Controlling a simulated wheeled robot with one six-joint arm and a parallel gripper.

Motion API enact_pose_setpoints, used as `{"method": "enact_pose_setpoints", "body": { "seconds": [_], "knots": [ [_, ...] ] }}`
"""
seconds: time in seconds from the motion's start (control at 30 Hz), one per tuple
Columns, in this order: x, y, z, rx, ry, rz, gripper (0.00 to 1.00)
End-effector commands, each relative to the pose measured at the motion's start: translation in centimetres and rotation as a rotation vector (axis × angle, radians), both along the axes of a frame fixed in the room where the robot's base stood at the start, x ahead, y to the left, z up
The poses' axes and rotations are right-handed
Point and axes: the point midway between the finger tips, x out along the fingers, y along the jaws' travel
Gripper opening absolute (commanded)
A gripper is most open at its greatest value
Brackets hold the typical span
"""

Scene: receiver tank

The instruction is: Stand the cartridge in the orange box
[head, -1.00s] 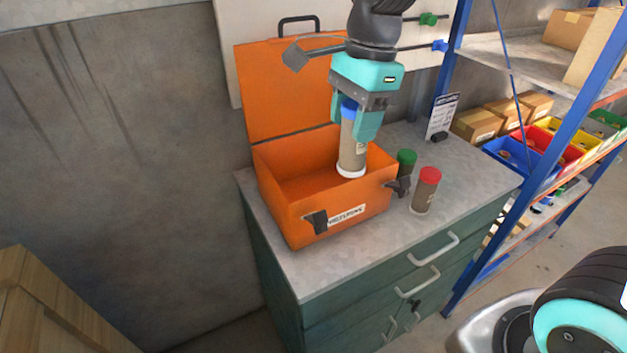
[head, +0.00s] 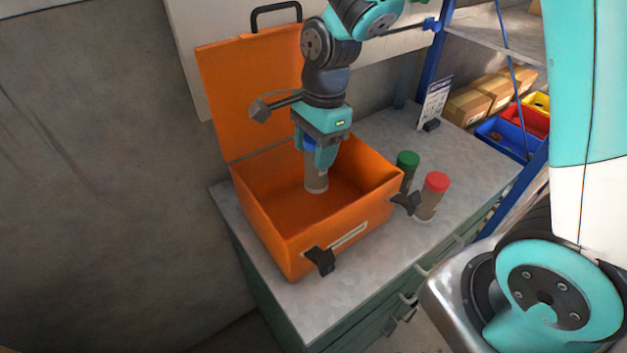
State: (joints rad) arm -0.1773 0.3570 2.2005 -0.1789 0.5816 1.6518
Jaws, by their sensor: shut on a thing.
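The orange box (head: 268,225) stands on the grey cabinet top with its lid (head: 235,100) open and leaning back. My gripper (head: 318,158) is shut on a blue-capped cartridge (head: 316,180). The cartridge is upright, with its grey-brown body and pale base inside the box's opening, towards the back. The jaws hide part of its cap and upper body. I cannot tell whether its base touches the box floor.
A green-capped cartridge (head: 407,168) and a red-capped cartridge (head: 432,195) stand right of the box. Black latches (head: 320,260) stick out from its front. A sign (head: 434,102) stands behind. Shelving with boxes and bins is at right.

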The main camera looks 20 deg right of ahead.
Motion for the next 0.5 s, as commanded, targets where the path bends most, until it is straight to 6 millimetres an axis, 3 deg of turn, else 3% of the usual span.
{"method": "enact_pose_setpoints", "body": {
  "seconds": [0.13, 0.5],
  "knots": [
    [-0.1, 0.0, -3.4, -0.001, 0.006, 0.0, 0.24],
    [0.0, 0.1, -7.7, -0.001, 0.004, 0.002, 0.24]
  ]
}}
